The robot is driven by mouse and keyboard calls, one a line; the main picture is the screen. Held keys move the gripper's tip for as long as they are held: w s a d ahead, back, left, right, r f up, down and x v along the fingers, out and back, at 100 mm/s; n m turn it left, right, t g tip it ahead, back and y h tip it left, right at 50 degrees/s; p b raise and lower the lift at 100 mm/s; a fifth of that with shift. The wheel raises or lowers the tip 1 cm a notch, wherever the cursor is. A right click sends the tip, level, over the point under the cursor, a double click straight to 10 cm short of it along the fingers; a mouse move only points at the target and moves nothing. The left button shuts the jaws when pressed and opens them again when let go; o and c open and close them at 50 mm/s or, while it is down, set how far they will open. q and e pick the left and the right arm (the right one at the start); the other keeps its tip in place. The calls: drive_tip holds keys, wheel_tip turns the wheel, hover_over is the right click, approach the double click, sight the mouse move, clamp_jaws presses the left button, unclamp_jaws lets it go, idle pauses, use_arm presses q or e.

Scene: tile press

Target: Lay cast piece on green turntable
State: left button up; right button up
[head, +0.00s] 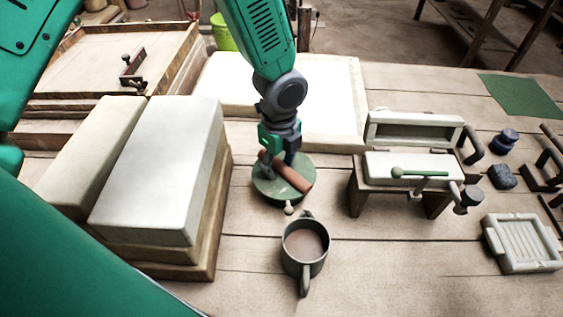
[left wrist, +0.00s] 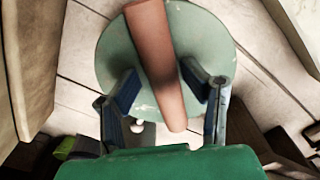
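The cast piece is a reddish-brown clay bar (head: 293,177), also in the left wrist view (left wrist: 158,60). It lies across the round green turntable (head: 270,190); I cannot tell if it rests flat on it. The turntable's disc also shows under the bar in the left wrist view (left wrist: 115,55). My left gripper (head: 281,160) is directly above the turntable, pointing down. In the left wrist view its two fingers (left wrist: 160,85) stand apart on either side of the bar, with a gap visible on both sides. My right gripper is not in view.
A dark mug (head: 305,245) stands just in front of the turntable. Large pale blocks (head: 160,165) on boards stand close on the left. A white slab (head: 330,90) lies behind. A press-like stand (head: 400,170) and a grey ribbed tray (head: 522,243) are on the right.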

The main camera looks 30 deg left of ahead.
sight(282, 164)
use_arm(q)
drive_tip(key=shift+d+f, duration=0.1)
drive_tip(key=shift+f, duration=0.05)
drive_tip(key=shift+d, duration=0.25)
wheel_tip(282, 164, up, 13)
drive_tip(key=p, duration=0.2)
drive_tip(key=shift+w+f, duration=0.15)
drive_tip(key=shift+w, duration=0.05)
drive_tip(key=shift+a, duration=0.1)
idle(0.5)
